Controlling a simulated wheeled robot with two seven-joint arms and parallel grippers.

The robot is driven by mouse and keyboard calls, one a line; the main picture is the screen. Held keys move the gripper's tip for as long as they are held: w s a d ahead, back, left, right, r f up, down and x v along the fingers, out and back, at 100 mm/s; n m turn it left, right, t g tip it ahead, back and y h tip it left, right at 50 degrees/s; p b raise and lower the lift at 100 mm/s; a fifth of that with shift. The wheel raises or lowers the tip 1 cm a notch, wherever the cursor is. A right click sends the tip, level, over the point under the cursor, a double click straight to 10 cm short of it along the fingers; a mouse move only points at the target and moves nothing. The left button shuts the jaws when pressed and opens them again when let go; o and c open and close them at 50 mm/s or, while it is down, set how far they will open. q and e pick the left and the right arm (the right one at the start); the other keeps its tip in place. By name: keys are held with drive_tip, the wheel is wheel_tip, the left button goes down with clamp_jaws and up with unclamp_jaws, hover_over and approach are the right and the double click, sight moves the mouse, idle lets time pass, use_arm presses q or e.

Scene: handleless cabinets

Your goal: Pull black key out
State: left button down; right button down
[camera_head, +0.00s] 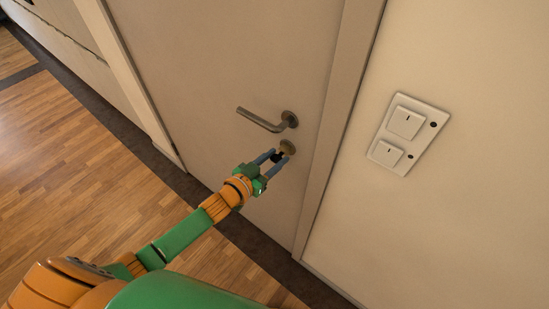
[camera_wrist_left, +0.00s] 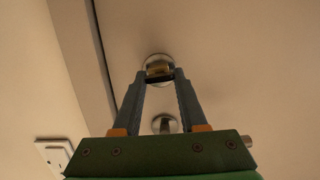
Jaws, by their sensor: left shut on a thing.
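The black key (camera_head: 277,157) shows as a small dark piece at the round lock (camera_head: 287,146) below the door handle. My left gripper (camera_head: 279,154) reaches to the lock, its two fingers on either side of the key and shut on it. In the left wrist view the fingertips (camera_wrist_left: 160,75) are right in front of the round lock (camera_wrist_left: 158,62), with the dark key (camera_wrist_left: 160,79) between them. How far the key sits in the lock is hidden.
A metal lever handle (camera_head: 264,121) is on the door (camera_head: 220,60) just above the lock; its round base (camera_wrist_left: 165,124) shows between the fingers in the wrist view. A white switch panel (camera_head: 408,133) is on the wall at right. The wooden floor (camera_head: 90,170) at left is clear.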

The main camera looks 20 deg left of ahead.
use_arm(q)
drive_tip(key=c, duration=1.3)
unclamp_jaws()
clamp_jaws()
drive_tip(key=shift+s+a+f+p, duration=0.1)
drive_tip(key=shift+s+a+p, duration=0.15)
drive_tip(key=shift+s, duration=0.35)
drive_tip(key=shift+s+a+p, duration=0.25)
drive_tip(key=shift+s, duration=0.3)
drive_tip(key=shift+s+a+f+p, duration=0.15)
drive_tip(key=shift+s+a, duration=0.15)
drive_tip(key=shift+s, duration=0.2)
drive_tip(key=shift+s+a+r+p, duration=0.15)
drive_tip(key=shift+s+a, duration=0.1)
drive_tip(key=shift+s, duration=0.3)
drive_tip(key=shift+s+a+f+p, duration=0.15)
drive_tip(key=shift+s+a, duration=0.15)
drive_tip(key=shift+s, duration=0.2)
